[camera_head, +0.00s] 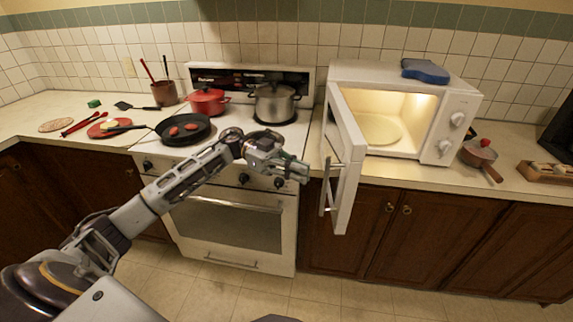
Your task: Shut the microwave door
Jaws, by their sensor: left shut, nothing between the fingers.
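The white microwave (462,106) stands on the counter at the right of the stove. Its inside is lit and shows a round plate (378,129). Its door (347,165) is hinged at the left side and stands wide open, swung out past the counter's front edge. A metal handle (327,188) is on the door's left-facing side. My left gripper (303,172) is shut and empty, in front of the stove, a little left of the door handle. It looks apart from the door. My right gripper is not in view.
A white stove (230,222) carries a black pan (184,129), a red pot (207,101) and a steel pot (274,102). A blue object (425,71) lies on the microwave. A small saucepan (479,154) stands at its right. The floor in front is clear.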

